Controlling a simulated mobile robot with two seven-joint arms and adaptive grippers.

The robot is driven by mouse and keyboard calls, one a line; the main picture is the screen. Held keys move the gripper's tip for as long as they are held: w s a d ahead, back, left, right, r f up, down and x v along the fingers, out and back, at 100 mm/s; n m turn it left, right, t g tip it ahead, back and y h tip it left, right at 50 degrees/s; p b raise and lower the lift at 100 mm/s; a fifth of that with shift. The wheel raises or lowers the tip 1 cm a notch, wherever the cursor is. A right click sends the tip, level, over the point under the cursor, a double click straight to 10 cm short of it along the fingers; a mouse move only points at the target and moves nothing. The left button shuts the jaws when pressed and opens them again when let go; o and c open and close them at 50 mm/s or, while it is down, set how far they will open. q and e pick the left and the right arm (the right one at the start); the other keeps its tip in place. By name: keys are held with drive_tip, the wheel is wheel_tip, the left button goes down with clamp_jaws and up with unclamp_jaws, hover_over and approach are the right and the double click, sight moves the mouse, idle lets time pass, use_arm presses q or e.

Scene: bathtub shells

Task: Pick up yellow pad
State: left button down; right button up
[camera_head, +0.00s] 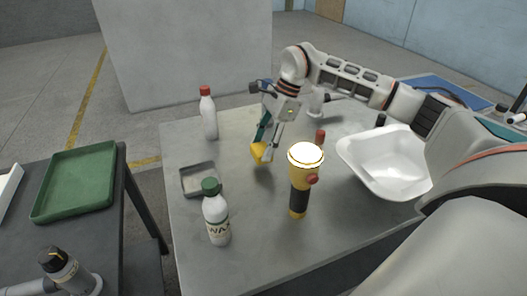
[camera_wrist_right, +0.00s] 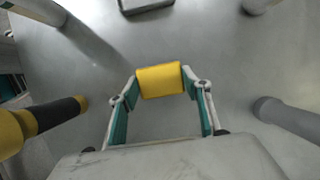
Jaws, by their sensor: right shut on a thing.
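The yellow pad (camera_head: 257,152) is a small yellow block near the middle of the grey table. It also shows in the right wrist view (camera_wrist_right: 160,80), held crosswise between the two fingertips. My right gripper (camera_head: 264,147) points down and is shut on the pad, with a finger on each of its ends. Whether the pad touches the table or hangs just above it I cannot tell. My left gripper is not in the head view.
A yellow-and-black flashlight (camera_head: 298,190) stands in front of the right gripper. A green-capped bottle (camera_head: 216,218), a small grey tray (camera_head: 198,180) and a red-capped bottle (camera_head: 208,115) are left. A white basin (camera_head: 380,165) is right. A green tray (camera_head: 75,182) lies on the side table.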

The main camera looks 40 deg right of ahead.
sight(264, 148)
wheel_tip(264, 148, up, 17)
drive_tip(key=p, duration=0.2)
drive_tip(key=shift+o, duration=1.4)
drive_tip(key=c, duration=0.3)
drive_tip(key=shift+c, duration=0.2)
